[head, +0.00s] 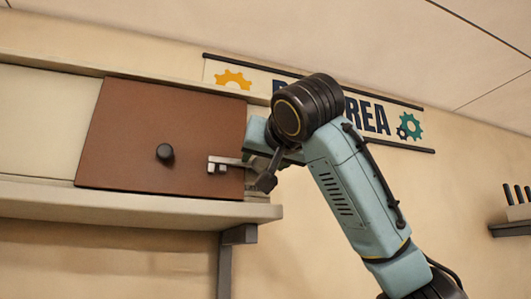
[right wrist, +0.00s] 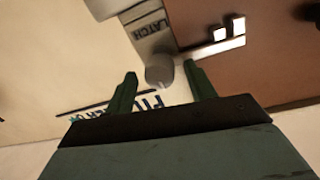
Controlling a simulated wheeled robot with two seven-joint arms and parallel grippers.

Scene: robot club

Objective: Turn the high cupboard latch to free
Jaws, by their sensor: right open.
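The high cupboard has a brown door (head: 130,125) with a round black knob (head: 165,153). The grey latch (head: 222,163) lies level across the door's right edge. My right gripper (head: 264,170) is at the latch's right end, partly hidden by my own wrist. In the right wrist view, the open right gripper (right wrist: 159,72) has one finger on each side of a grey round latch peg (right wrist: 159,76). I cannot tell whether the fingers touch it. A plate lettered LATCH (right wrist: 148,30) shows behind the peg. My left gripper is not in view.
A shelf board (head: 130,207) runs under the cupboard, with a dark bracket (head: 226,262) below it. A lettered wall sign (head: 378,118) is behind my right arm. A small rack (head: 515,226) is on the wall at far right.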

